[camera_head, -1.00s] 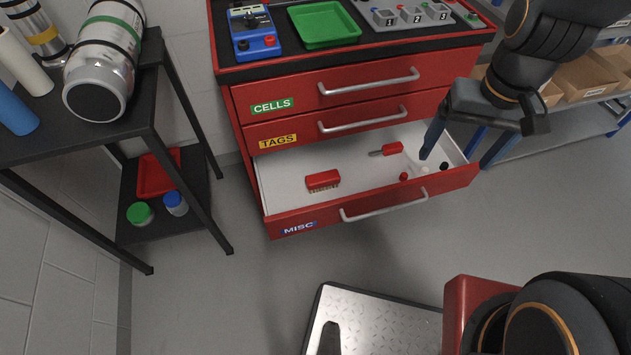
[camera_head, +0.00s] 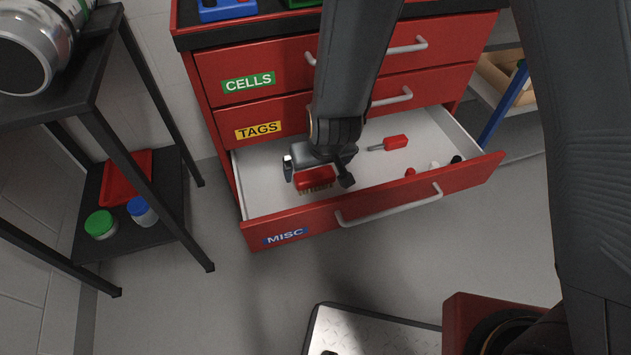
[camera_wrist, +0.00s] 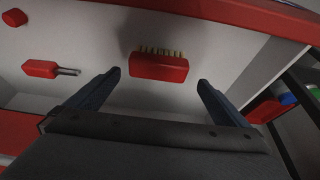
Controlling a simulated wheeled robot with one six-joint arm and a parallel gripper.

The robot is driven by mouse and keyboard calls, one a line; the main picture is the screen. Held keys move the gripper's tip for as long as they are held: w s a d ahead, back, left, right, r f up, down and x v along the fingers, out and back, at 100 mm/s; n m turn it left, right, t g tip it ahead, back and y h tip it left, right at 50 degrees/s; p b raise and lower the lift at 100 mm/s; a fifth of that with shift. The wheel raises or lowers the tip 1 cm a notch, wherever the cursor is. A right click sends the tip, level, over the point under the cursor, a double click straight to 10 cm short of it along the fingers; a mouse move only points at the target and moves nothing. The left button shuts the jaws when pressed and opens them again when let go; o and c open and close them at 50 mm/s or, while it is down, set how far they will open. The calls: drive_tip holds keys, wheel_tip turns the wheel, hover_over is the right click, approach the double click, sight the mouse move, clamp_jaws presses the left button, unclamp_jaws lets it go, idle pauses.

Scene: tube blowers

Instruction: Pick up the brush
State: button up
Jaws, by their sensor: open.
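The brush (camera_head: 316,178) has a red block back and pale bristles. It lies in the open bottom drawer (camera_head: 385,205), labelled MISC, left of the drawer's middle. My gripper (camera_head: 318,172) is over the brush in the head view and partly covers its upper edge. In the wrist view the brush (camera_wrist: 159,66) lies beyond the fingertips and between their lines, its bristles facing away. My gripper (camera_wrist: 157,78) is open there, with a finger to each side and clear floor between each finger and the brush.
A red-handled screwdriver (camera_head: 394,143) lies right of the brush, and small red, white and black items lie near the drawer's front right. The CELLS and TAGS drawers above are shut. A black shelf (camera_head: 140,215) with a red tray (camera_head: 127,178) stands at the left.

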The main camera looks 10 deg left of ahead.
sight(315, 174)
drive_tip(key=b+x, duration=0.2)
drive_tip(key=x, duration=0.3)
drive_tip(key=shift+w+d+f, duration=0.1)
drive_tip(key=shift+w+f, duration=0.1)
drive_tip(key=shift+f, duration=0.15)
drive_tip(key=shift+r, duration=0.1)
drive_tip(key=c, duration=1)
